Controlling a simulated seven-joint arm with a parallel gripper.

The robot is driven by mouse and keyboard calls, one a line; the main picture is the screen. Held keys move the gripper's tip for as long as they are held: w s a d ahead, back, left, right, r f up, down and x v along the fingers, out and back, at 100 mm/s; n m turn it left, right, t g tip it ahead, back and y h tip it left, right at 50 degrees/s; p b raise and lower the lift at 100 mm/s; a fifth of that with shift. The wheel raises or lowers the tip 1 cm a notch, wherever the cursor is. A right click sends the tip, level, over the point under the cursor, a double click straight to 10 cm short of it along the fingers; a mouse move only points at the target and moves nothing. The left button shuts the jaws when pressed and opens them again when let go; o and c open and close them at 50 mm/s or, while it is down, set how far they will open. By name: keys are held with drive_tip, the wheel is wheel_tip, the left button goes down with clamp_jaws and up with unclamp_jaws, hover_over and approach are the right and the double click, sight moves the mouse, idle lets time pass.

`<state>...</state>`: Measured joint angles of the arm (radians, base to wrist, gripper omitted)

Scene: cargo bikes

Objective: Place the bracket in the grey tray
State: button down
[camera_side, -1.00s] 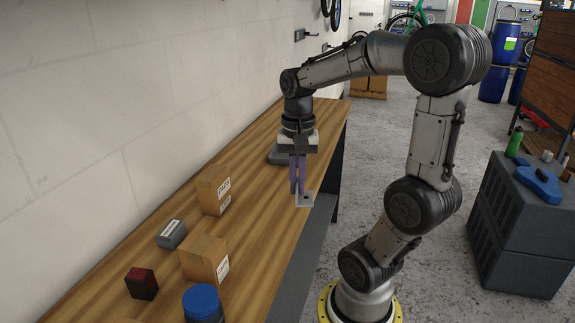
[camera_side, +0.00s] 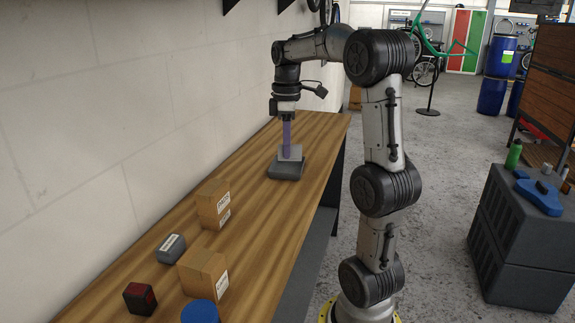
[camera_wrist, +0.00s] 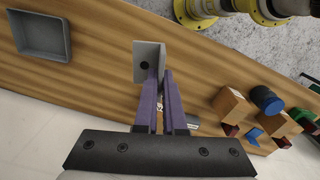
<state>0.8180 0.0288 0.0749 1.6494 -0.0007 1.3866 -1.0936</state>
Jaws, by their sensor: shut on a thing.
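The bracket (camera_wrist: 149,60) is a light grey angled plate with a dark hole. My gripper (camera_wrist: 160,76) has its purple fingers shut on it. In the side view the bracket (camera_side: 290,154) hangs below the fingers of my gripper (camera_side: 287,143) and overlaps the grey tray (camera_side: 287,170) in the picture. In the wrist view the tray (camera_wrist: 68,40) is empty and lies at the upper left, apart from the bracket. The exact height of the bracket above the table is hard to tell.
On the wooden bench (camera_side: 245,240) stand two cardboard boxes (camera_side: 212,203), a grey box (camera_side: 171,248), a black and red block (camera_side: 140,298) and a blue-lidded container (camera_side: 200,312), all nearer the camera. A wall runs along the bench's left side. Wood around the tray is clear.

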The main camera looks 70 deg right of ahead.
drive_tip(key=d+f+n, duration=0.1)
drive_tip(key=d+f, duration=0.1)
drive_tip(key=d, duration=0.9)
drive_tip(key=shift+w+d+f, duration=1.1)
drive_tip(key=shift+d+f, duration=0.9)
drive_tip(key=shift+f, duration=0.25)
drive_tip(key=shift+w+d+f, duration=1.05)
drive_tip(key=shift+d+f, duration=1)
drive_tip(key=shift+f, duration=0.15)
drive_tip(key=shift+w+d+f, duration=1.1)
drive_tip(key=shift+d+f, duration=0.9)
drive_tip(key=shift+f, duration=0.25)
drive_tip(key=shift+f, duration=0.6)
drive_tip(key=c, duration=1)
unclamp_jaws()
